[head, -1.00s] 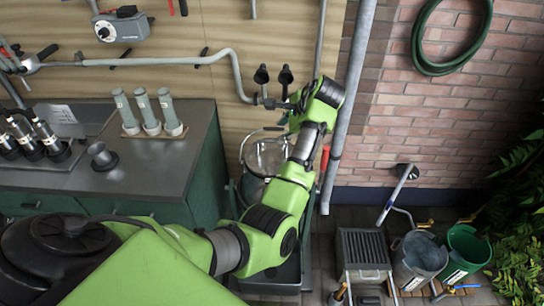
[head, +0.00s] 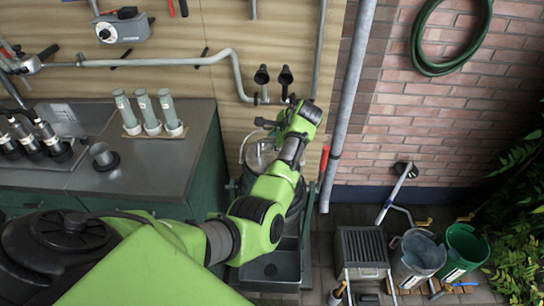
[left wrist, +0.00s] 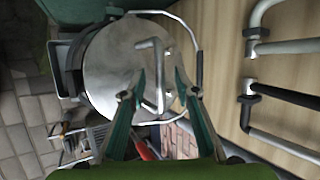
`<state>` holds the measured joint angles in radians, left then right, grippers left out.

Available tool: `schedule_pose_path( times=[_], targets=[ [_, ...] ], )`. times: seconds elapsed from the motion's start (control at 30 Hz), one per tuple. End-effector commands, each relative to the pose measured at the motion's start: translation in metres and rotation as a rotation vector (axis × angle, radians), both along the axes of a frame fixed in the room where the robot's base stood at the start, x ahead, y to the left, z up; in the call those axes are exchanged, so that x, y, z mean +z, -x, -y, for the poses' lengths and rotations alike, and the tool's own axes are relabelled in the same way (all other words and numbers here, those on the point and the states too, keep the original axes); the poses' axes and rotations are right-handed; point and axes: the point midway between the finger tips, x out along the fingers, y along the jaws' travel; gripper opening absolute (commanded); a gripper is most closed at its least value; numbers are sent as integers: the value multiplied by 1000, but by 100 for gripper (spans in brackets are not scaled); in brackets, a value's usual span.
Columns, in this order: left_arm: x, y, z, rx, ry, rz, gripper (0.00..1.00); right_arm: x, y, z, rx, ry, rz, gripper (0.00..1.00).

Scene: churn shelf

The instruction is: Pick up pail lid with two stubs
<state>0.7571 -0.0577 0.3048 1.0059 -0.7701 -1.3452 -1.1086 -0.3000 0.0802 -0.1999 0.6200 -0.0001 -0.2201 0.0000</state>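The pail lid (left wrist: 110,65) is a round, dull silver metal disc in the left wrist view. A grey bar handle (left wrist: 158,72) with bent ends stands on it. My left gripper (left wrist: 160,78) is open, its two fingers spread to either side of the handle in the picture. I cannot tell whether they touch it. In the head view the lid (head: 260,157) shows on the pail by the wooden wall, partly hidden by my arm, with my left gripper (head: 270,123) just above it. My right gripper is not in view.
A metal counter (head: 150,165) with several grey cylinders stands left of the pail. Pipes with two black taps (head: 262,76) run along the wall behind. A slanted grey pipe (head: 350,100) stands to the right. Buckets (head: 418,258) and a grated box (head: 362,250) are on the floor at right.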

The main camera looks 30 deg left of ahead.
Motion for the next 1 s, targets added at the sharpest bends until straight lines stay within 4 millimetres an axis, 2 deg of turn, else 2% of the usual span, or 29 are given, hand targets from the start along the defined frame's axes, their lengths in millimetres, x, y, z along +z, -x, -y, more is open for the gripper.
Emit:
schedule_pose_path(
  times=[0.07, 0.17, 0.7, 0.87, 1.0],
  targets=[
    [0, 0, 0, 0, 0, 0, 26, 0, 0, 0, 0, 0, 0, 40],
    [0, 0, 0, 0, 0, 0, 0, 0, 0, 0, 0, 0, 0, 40],
    [6, -1, 0, 0, -2, 6, 0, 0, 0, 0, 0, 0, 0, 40],
    [21, -2, 0, 0, -4, 8, 0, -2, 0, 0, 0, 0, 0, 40],
    [44, -2, -1, 1, -4, 11, 0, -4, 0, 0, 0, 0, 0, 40]
  ],
)
